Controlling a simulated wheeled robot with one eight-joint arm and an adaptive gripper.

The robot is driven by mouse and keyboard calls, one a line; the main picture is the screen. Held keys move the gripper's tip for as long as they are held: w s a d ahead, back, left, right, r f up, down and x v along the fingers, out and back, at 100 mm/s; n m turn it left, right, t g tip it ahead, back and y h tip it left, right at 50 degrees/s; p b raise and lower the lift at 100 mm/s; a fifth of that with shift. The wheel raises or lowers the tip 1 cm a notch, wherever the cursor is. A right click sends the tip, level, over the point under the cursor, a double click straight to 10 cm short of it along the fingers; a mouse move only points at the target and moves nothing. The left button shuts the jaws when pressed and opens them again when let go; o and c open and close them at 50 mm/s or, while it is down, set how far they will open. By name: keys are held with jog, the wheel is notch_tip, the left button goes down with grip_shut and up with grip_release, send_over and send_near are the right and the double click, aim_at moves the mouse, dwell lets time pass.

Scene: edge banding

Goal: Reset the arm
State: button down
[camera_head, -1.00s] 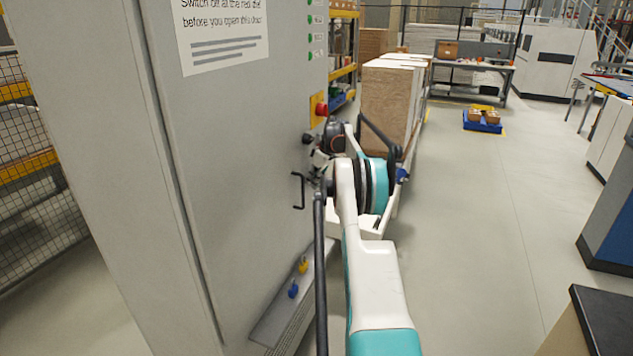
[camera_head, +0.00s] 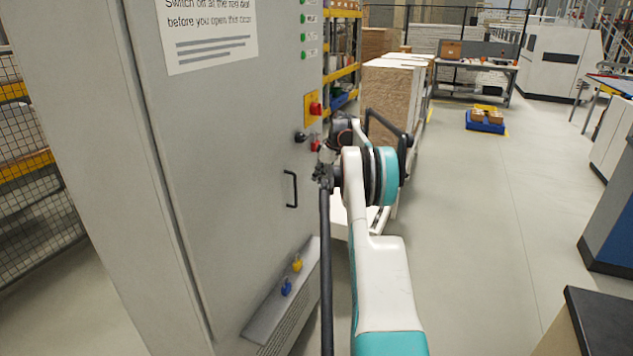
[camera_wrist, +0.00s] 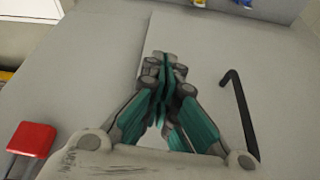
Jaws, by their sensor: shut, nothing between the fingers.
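My arm reaches forward from the bottom of the head view toward the grey cabinet. My gripper (camera_wrist: 165,70) fills the middle of the wrist view, with its fingers together and nothing between them. In the head view the gripper is mostly hidden behind the arm's own joints. The black door handle (camera_head: 291,189) is on the cabinet front, left of my arm. It also shows in the wrist view (camera_wrist: 240,115), to the right of the fingers and apart from them.
The grey cabinet (camera_head: 215,150) stands close on the left. Its red knob on a yellow plate (camera_head: 314,108) is near my wrist. A blue padlock (camera_head: 286,287) and a yellow one (camera_head: 297,263) sit low on a ledge. Stacked boards (camera_head: 392,95) stand beyond the arm.

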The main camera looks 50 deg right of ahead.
jog(key=p+v, duration=0.1)
jog(key=v, duration=0.6)
jog(key=shift+r, duration=0.4)
